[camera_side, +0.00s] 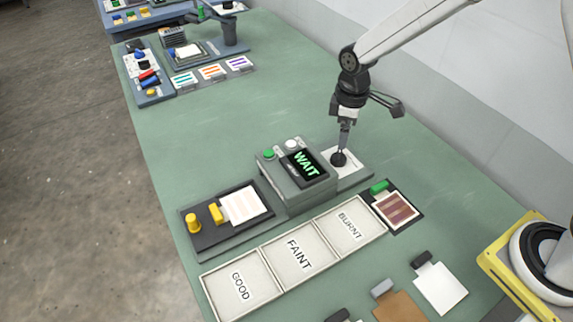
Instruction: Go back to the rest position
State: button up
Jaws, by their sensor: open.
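My gripper (344,133) points down over the right side of the press, just above a black round knob (338,159) on a white plate. Its jaws look small here, and I cannot tell whether they touch the knob. No held object shows between them. The grey press box (292,197) has a display (305,165) reading "WAIT" in green, with a green button (268,154) and a white button (291,144) on top.
Three white trays marked GOOD (222,310), FAINT (277,272) and BURNT (331,247) stand in front. A brown-striped sheet (395,208) with a green tab lies right of them. Tabbed cards (439,289) lie near the front. The green table (240,110) is clear behind the press.

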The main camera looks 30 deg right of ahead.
jog(key=s+d+r+m+t, duration=0.1)
jog(key=s+d+r+m, duration=0.1)
jog(key=s, duration=0.6)
jog(key=s+d+r+m+t, duration=0.1)
jog(key=s+d+r+m, duration=0.1)
jog(key=s+d+m, duration=0.3)
jog(key=s+m, duration=0.2)
jog(key=shift+s+d+r+t, duration=0.15)
jog(key=shift+s+t, duration=0.15)
jog(key=shift+s, duration=0.05)
jog(key=shift+c, duration=0.2)
